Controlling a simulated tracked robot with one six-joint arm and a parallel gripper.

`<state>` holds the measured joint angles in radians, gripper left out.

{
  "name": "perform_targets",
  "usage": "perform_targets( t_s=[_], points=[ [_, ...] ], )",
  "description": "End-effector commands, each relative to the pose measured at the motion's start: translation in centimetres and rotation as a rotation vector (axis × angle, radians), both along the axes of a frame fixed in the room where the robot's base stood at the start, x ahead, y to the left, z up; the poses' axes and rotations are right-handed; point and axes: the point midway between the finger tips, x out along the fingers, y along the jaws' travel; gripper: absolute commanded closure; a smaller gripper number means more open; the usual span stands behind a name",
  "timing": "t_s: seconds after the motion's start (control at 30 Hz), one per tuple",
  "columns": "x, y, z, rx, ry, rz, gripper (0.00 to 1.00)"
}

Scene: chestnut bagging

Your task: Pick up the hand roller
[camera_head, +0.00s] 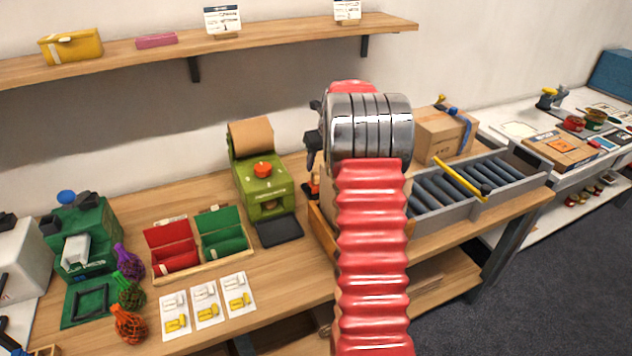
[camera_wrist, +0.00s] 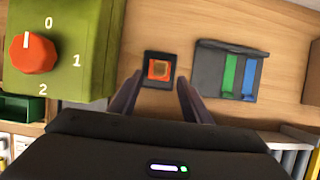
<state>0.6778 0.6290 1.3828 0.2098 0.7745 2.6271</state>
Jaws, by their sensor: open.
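In the wrist view, an orange, roughly square piece (camera_wrist: 159,69) sits in a small black square holder (camera_wrist: 148,83) on the wooden bench. It may be the hand roller seen from above, but I cannot tell its full shape. My gripper (camera_wrist: 160,82) is open, its two dark fingers on either side of the holder in the picture, with nothing held. The height gap is unclear. In the head view my gripper (camera_head: 313,150) points down behind my red arm. A small orange-red thing (camera_head: 313,183) shows partly just below it; the arm hides the rest.
A green machine (camera_head: 262,180) with an orange dial stands close left. A grey tray (camera_wrist: 210,75) with green and blue strips lies right of the holder. A roller conveyor (camera_head: 500,180) and cardboard box (camera_head: 440,138) stand farther right. Bare wood lies between holder and tray.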

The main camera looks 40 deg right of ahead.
Motion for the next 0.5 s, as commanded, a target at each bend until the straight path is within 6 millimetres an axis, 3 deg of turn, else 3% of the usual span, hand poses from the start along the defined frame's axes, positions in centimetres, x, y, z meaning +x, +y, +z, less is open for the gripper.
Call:
perform_targets(
  t_s=[0.2, 0.5],
  points=[
    [1.0, -0.3, -2.6, 0.000, 0.001, 0.000, 0.56],
    [1.2, -0.3, -3.0, 0.000, 0.000, 0.001, 0.56]
  ],
)
